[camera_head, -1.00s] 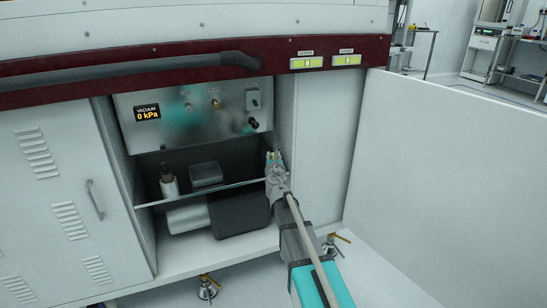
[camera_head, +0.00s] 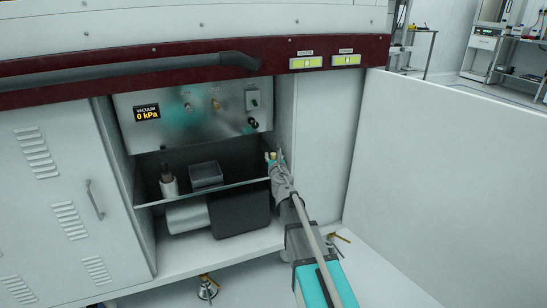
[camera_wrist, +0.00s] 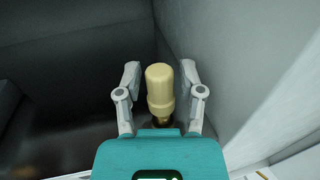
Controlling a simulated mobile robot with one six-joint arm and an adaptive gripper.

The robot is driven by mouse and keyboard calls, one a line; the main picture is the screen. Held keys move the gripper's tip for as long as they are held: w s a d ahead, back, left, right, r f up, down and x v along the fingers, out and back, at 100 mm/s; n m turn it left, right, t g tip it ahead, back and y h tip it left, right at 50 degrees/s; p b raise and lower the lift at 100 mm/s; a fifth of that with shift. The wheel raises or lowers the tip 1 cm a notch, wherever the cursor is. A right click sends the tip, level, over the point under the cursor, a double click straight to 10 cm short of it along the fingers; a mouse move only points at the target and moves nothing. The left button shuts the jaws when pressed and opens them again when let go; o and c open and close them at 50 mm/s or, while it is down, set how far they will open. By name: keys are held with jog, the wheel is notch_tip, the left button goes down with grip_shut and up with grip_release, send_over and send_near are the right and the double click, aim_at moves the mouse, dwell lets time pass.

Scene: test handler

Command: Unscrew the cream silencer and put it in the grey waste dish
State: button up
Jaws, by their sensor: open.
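The cream silencer (camera_wrist: 160,88) is a rounded cylinder on a brass-coloured base. In the wrist view it stands between the two fingers of my gripper (camera_wrist: 160,72), which are open on either side with a visible gap to each. In the head view my gripper (camera_head: 274,157) is at the right end of the open cabinet bay, and the silencer shows there only as a small yellowish spot. The grey waste dish (camera_head: 206,181) is a rectangular open tray on the shelf, left of my gripper; it looks empty.
A dark-topped bottle-like part (camera_head: 169,183) stands left of the dish. The metal panel (camera_head: 185,125) with a vacuum display, fittings and a switch is above. The bay's right wall (camera_wrist: 270,75) runs close beside my gripper. A black box (camera_head: 240,212) sits below the shelf.

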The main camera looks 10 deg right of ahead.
jog(key=shift+a+h, duration=0.1)
jog(key=shift+h, duration=0.2)
jog(key=shift+m+g+h, duration=0.5)
jog(key=shift+m+h, duration=1.2)
jog(key=shift+h, duration=0.6)
jog(key=shift+m+g+h, duration=0.3)
jog(key=shift+m+h, duration=0.2)
jog(key=shift+h, duration=0.3)
jog(key=shift+w+a+m+g+h, duration=0.15)
jog(key=shift+m+g+h, duration=0.65)
jog(key=shift+h, duration=0.4)
jog(key=shift+m+g+h, duration=0.9)
jog(key=shift+m+h, duration=0.3)
jog(key=shift+h, duration=0.2)
jog(key=shift+m+g+h, duration=0.4)
jog(key=shift+g, duration=0.1)
